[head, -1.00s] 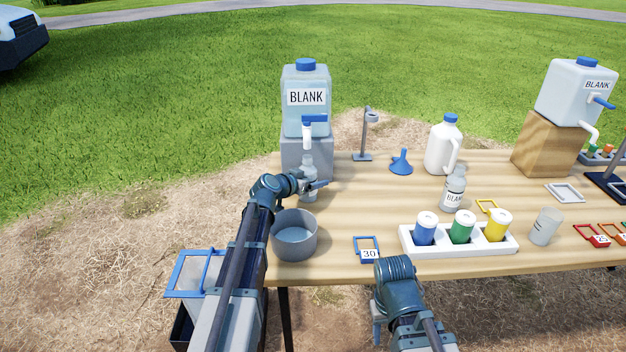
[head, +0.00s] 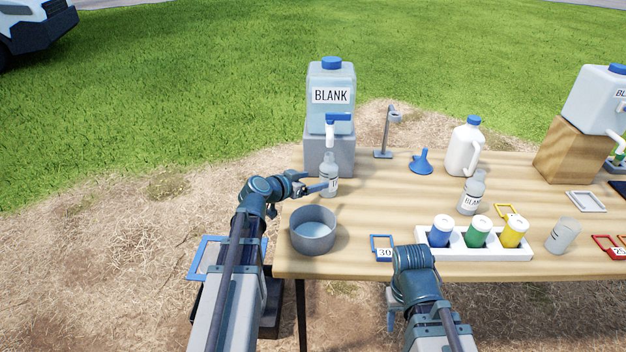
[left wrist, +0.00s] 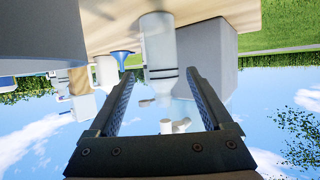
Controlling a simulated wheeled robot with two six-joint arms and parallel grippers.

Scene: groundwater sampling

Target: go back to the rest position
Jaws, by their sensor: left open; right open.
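My left gripper (head: 314,188) is open, at the left of a clear labelled bottle (head: 329,178). The bottle stands upright under the spigot of the left BLANK container (head: 331,92). In the left wrist view, which is upside down, the open fingers (left wrist: 163,98) show with the bottle (left wrist: 160,48) ahead of them; nothing is gripped. Whether a fingertip touches the bottle I cannot tell. My right gripper (head: 391,309) is open, low in front of the table's front edge and partly hidden by its own arm.
A grey bowl (head: 313,232) stands close beside my left arm. A blue tag marked 30 (head: 383,250) and a white rack (head: 485,254) with coloured-band bottles lie along the front. A funnel (head: 421,162), jug (head: 463,148) and second BLANK bottle (head: 471,194) stand behind.

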